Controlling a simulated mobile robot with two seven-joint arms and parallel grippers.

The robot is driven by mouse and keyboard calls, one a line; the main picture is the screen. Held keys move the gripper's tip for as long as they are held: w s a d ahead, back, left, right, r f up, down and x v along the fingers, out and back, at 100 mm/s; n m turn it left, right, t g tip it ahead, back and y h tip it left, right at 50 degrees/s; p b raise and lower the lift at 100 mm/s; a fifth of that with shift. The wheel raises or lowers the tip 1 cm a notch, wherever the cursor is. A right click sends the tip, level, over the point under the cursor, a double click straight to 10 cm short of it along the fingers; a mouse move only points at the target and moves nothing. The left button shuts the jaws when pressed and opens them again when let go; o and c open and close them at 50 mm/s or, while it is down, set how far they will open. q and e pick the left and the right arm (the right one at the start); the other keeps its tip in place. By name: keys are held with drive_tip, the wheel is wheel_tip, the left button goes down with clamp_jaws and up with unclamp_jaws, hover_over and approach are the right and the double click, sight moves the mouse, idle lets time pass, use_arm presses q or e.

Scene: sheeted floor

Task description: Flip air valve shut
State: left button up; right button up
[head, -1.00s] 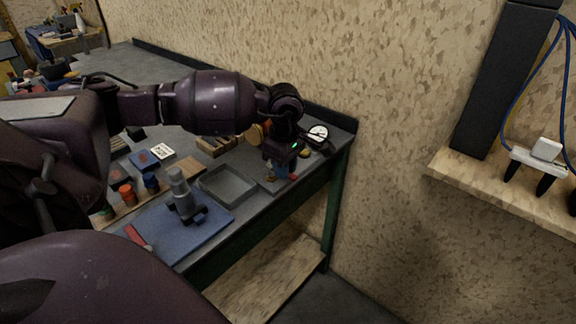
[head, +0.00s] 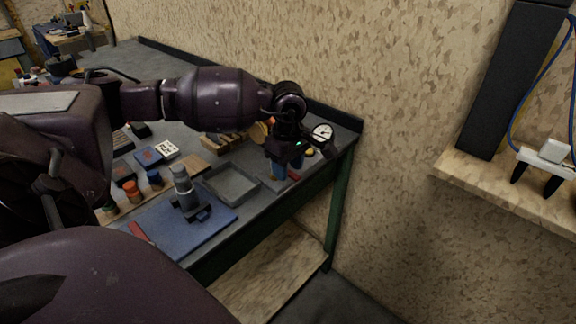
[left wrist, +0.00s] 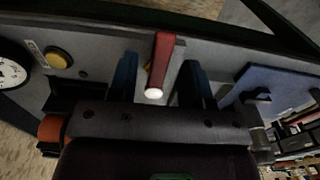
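The air valve's red lever (left wrist: 161,62) has a pale round end and lies between my left gripper's two blue fingers in the left wrist view, with a gap on each side. In the head view the red lever (head: 293,176) shows beside the fingers, low over the bench's right end. My left gripper (head: 286,170) is open; it also fills the left wrist view (left wrist: 160,82). The valve body is mostly hidden by the gripper. My right gripper is not in view.
A white gauge (head: 322,132) and a yellow button (left wrist: 59,57) sit near the valve. Left of the gripper are a grey tray (head: 232,199), then a blue mat (head: 160,229) with a grey upright fixture (head: 183,187). The bench ends just right of the gripper, near the wall.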

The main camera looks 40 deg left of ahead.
use_arm(q)
wheel_tip(320, 180, up, 11)
drive_tip(key=shift+f+p, duration=0.15)
drive_tip(key=shift+p, duration=0.25)
idle(0.4)
idle(0.5)
